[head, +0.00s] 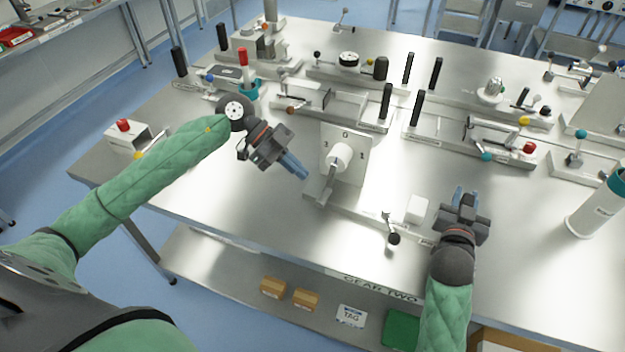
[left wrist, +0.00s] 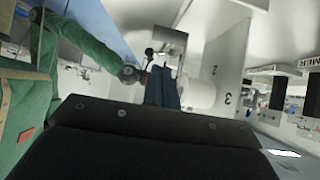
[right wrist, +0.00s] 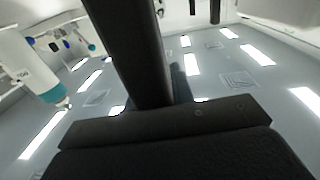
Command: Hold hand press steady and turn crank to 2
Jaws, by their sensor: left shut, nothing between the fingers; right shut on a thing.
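The hand press has an upright pale plate (head: 356,172) with numbers, a white round hub (head: 339,156) and a grey crank arm (head: 326,187) angled down from it. The plate shows 2 and 3 in the left wrist view (left wrist: 226,75); I cannot tell which number the crank marks. My left gripper (head: 294,166) is shut and empty, left of the hub and apart from it; its fingers also show in the left wrist view (left wrist: 162,88). My right gripper (head: 464,194) is at the press's right end, shut on a dark bar (right wrist: 130,50), largely hidden in the head view.
A small lever with a black knob (head: 393,239) and a white block (head: 418,208) are between the plate and my right gripper. Several fixtures with black handles (head: 387,101) stand behind. A white bottle (head: 594,212) stands at right.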

